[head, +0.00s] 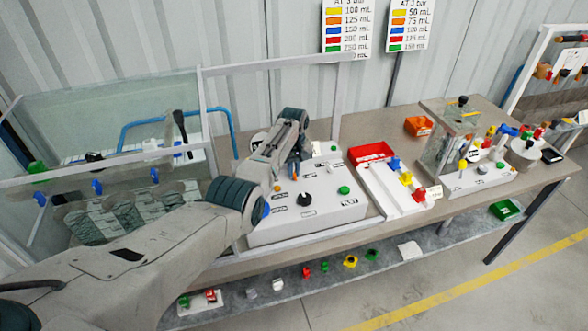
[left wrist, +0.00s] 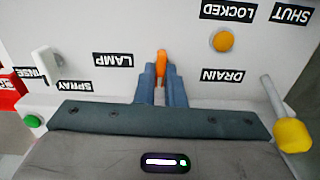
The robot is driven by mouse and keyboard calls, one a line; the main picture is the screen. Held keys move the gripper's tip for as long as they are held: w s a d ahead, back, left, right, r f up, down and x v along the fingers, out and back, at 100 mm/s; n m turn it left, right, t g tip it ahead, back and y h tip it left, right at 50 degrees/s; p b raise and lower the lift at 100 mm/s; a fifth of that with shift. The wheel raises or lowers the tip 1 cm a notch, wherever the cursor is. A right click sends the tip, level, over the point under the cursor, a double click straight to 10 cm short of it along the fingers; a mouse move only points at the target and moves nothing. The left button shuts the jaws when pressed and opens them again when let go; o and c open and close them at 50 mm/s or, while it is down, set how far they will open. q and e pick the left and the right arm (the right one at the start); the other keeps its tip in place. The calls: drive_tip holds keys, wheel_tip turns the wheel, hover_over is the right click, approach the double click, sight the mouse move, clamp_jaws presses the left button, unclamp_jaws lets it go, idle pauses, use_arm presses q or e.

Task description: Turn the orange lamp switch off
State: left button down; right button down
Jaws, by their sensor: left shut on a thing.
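The orange lamp switch (left wrist: 161,62) stands out from a white panel (left wrist: 185,40) beside the upside-down LAMP label (left wrist: 113,60) in the left wrist view. My left gripper (left wrist: 160,80) has its two blue fingers closed around the lower part of the switch, and the orange tip shows beyond them. In the head view my left gripper (head: 294,166) reaches down at the back of the white control box (head: 300,225). There the arm and fingers hide the switch. My right gripper is not in view.
Close by in the left wrist view are a round orange button (left wrist: 222,40), a yellow-ended lever (left wrist: 291,134), a white switch (left wrist: 46,61) and a green button (left wrist: 33,121). A red tray (head: 371,152) stands right of the box. A glass-walled enclosure (head: 110,185) is on the left.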

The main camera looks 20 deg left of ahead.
use_arm(q)
drive_tip(key=shift+w+r+n, duration=0.1)
drive_tip(key=shift+r+n, duration=0.1)
drive_tip(key=shift+n, duration=0.1)
idle(0.4)
drive_tip(key=c, duration=1.6)
unclamp_jaws()
drive_tip(key=shift+o, duration=0.4)
wheel_tip(320, 180, up, 11)
drive_tip(key=b, duration=0.3)
